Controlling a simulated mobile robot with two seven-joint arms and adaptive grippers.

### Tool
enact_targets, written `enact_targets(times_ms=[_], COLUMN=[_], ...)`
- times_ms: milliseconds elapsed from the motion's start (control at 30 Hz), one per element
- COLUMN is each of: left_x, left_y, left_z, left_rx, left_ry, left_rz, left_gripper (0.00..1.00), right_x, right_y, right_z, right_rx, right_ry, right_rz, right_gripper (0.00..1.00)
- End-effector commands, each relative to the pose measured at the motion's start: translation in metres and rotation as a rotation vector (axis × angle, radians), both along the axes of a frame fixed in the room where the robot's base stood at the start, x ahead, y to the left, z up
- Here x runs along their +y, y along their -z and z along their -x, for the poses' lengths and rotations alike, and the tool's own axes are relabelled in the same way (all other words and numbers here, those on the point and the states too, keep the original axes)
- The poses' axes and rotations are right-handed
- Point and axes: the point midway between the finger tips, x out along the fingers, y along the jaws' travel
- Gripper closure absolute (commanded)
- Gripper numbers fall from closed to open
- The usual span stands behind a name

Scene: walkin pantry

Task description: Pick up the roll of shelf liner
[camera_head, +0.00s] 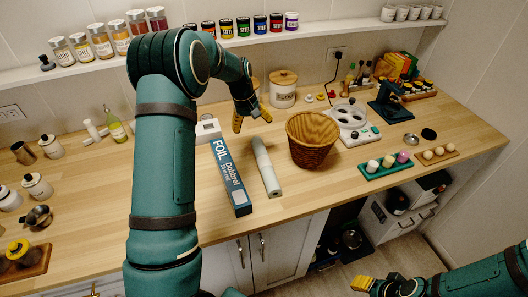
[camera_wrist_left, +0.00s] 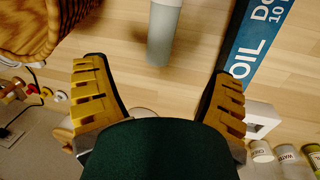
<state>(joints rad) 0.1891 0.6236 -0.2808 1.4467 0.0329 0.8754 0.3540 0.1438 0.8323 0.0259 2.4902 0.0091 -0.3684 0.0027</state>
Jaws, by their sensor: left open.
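The roll of shelf liner (camera_head: 266,167), a pale grey-green cylinder, lies on the wooden counter between the foil box and the wicker basket. One end of it shows at the top middle of the left wrist view (camera_wrist_left: 164,32). My left gripper (camera_head: 251,118) is open and empty above the counter, near the roll's far end. In the left wrist view its two yellow fingers (camera_wrist_left: 160,68) are wide apart, with the roll's end ahead of the gap and not between them. My right gripper (camera_head: 364,284) is low at the bottom right, away from the counter; its opening is unclear.
The blue foil box (camera_head: 229,177) lies just left of the roll. The wicker basket (camera_head: 312,140) stands close on its right. A flour canister (camera_head: 283,90) stands behind. An egg tray (camera_head: 386,171) and a hotplate-like appliance (camera_head: 351,122) sit further right. Bare counter lies in front of the basket.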

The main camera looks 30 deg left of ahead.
Motion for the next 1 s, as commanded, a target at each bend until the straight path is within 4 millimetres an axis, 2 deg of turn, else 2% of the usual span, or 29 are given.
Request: enact_targets(times_ms=[167,500,600,867,1000], left_x=[0.0,-0.008,-0.01,-0.012,-0.015], left_y=[0.006,0.065,0.076,0.089,0.106], left_z=[-0.001,-0.008,-0.01,-0.011,-0.009], left_rx=[0.004,0.005,0.002,0.002,0.004], left_ry=[-0.002,-0.002,-0.003,-0.002,-0.001], left_rz=[0.001,0.002,0.001,0.0,0.001], left_gripper=[0.16,0.16,0.16,0.16,0.16], right_x=[0.0,0.0,0.0,0.0,0.0], right_y=[0.0,0.001,0.001,0.001,-0.001], right_z=[0.0,0.0,0.0,0.0,0.0], right_rx=[0.0,0.001,0.001,0.001,0.0], right_ry=[0.001,0.001,0.001,0.001,0.001], right_rz=[0.0,0.001,0.001,0.001,0.0], right_gripper=[0.53,0.53,0.53,0.53,0.53])
